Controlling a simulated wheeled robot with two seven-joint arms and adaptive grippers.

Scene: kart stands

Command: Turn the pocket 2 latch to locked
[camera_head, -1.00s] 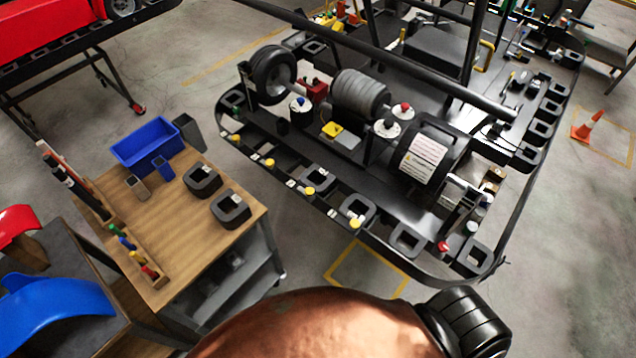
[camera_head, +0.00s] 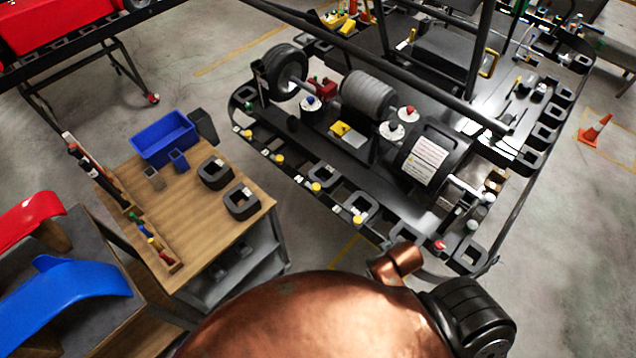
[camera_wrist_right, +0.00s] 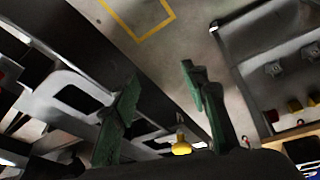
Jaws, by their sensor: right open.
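The black kart frame (camera_head: 400,212) has square pockets along its near edge, with several yellow-capped latch knobs (camera_head: 315,187) beside them. I cannot tell which one belongs to pocket 2, or whether it is locked. In the right wrist view, my right gripper (camera_wrist_right: 160,82) shows two green fingers, spread apart and empty. A yellow knob (camera_wrist_right: 181,146) shows between the fingers, nearer the right one; I see no contact. The gripper itself is hidden in the head view behind my copper-coloured arm. My left gripper is in neither current view.
A wooden-topped cart (camera_head: 205,235) on the left carries a blue bin (camera_head: 163,138) and two black square blocks (camera_head: 241,200). Red and blue curved panels (camera_head: 65,292) lie at the lower left. An orange cone (camera_head: 595,130) stands on the floor at right.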

